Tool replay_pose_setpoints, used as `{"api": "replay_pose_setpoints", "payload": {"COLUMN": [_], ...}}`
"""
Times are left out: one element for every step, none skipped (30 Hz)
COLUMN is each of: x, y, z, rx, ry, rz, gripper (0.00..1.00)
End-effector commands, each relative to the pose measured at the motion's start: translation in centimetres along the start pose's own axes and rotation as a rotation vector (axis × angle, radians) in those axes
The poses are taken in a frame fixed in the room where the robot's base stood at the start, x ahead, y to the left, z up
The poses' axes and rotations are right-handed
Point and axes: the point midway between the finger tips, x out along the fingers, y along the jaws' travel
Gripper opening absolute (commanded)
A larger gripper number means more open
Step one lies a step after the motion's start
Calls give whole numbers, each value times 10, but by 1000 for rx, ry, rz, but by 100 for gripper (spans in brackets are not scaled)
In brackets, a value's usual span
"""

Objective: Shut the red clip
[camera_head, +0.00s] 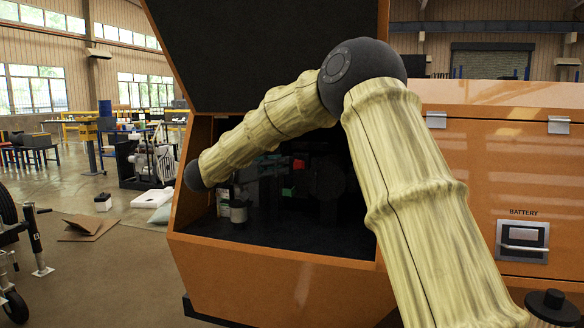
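A small red part (298,164), which looks like the red clip, shows in the dark interior of the open orange cabinet (270,276). It is too small and dim to tell whether it is open or shut. A small green part (288,192) is just below it. My arm crosses in front of the opening, its dark wrist joint at the cabinet's left edge. I cannot make out my gripper's fingers, nor how they stand to the red part.
A raised panel with a black inner face (262,50) stands over the opening. A pale cylindrical part (239,211) is at the compartment's lower left. To the right is a closed orange side with a battery handle (523,236). Flattened cardboard (92,228) lies on the open floor at left.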

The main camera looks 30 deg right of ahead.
Motion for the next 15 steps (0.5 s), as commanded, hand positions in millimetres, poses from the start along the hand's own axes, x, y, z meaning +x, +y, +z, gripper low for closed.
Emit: {"api": "replay_pose_setpoints", "payload": {"x": [9, 14, 20, 24, 28, 33, 37, 40, 44, 46, 49, 51, 52, 54, 55], "y": [0, 0, 0, 1, 1, 1, 0, 0, 0, 0, 1, 1, 1, 1, 1], "z": [2, 2, 2, 2, 2, 2, 2, 2, 2, 2, 1, 1, 1, 1, 1], "rx": [1, 1, 2, 2, 2, 1, 1, 1, 0, 0, 0, 0, 0, 1, 1], "ry": [-1, -1, -1, 0, -1, -1, -1, -1, 0, 0, 0, 1, 1, 1, 1], "rz": [2, 2, 2, 2, 2, 1, 1, 1, 1, 1, 1, 1, 1, 1, 1], "gripper": [27, 27, 27, 27, 27, 27, 27, 27, 27, 27, 27, 27, 27, 27, 27]}}
